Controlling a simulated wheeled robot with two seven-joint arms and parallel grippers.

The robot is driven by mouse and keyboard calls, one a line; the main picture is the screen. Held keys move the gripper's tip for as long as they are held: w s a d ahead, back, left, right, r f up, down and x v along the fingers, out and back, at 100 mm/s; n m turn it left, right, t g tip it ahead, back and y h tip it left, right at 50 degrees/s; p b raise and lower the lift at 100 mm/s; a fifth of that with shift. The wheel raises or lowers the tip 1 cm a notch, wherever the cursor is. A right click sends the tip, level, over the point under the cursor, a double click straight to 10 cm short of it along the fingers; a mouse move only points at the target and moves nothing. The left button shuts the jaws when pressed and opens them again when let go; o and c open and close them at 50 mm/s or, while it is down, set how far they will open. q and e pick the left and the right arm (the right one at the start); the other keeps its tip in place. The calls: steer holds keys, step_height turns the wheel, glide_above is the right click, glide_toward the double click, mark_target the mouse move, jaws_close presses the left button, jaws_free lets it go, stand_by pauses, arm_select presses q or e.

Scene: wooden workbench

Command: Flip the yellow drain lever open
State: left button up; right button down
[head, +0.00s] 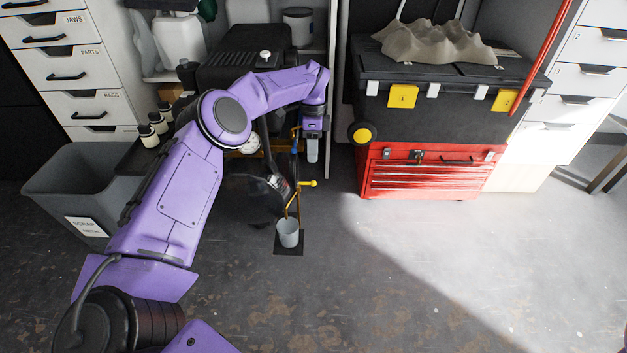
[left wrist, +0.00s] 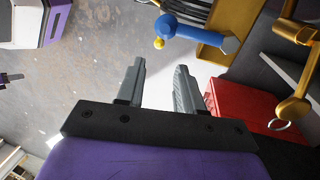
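In the head view, a thin yellow bar with a rounded yellow end (head: 308,184) stands low beside the dark machine; it looks like the drain lever. My left gripper (head: 312,157) points down above it, apart from it. In the left wrist view my left gripper (left wrist: 158,85) shows two grey fingers apart with nothing between them. A blue fitting (left wrist: 190,30) with a small yellow tip lies beyond the fingers. A yellow jointed part (left wrist: 293,105) is at the right edge; I cannot tell which of these is the lever.
A grey cup (head: 288,235) stands on the floor below the yellow bar. A red tool chest (head: 420,178) stands to the right, with a black case (head: 435,118) above it. A grey bin (head: 75,185) is at left. The floor in front is clear.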

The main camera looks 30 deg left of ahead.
mark_target(306, 183)
arm_select(q)
steer(key=f, duration=0.3)
steer(key=s+f+b, duration=0.1)
steer(key=f, duration=0.2)
steer(key=d+f+b, duration=0.1)
steer(key=f, duration=0.1)
steer(key=shift+s+f, duration=0.25)
steer(key=shift+f, duration=0.15)
steer(key=shift+c, duration=0.3)
jaws_close()
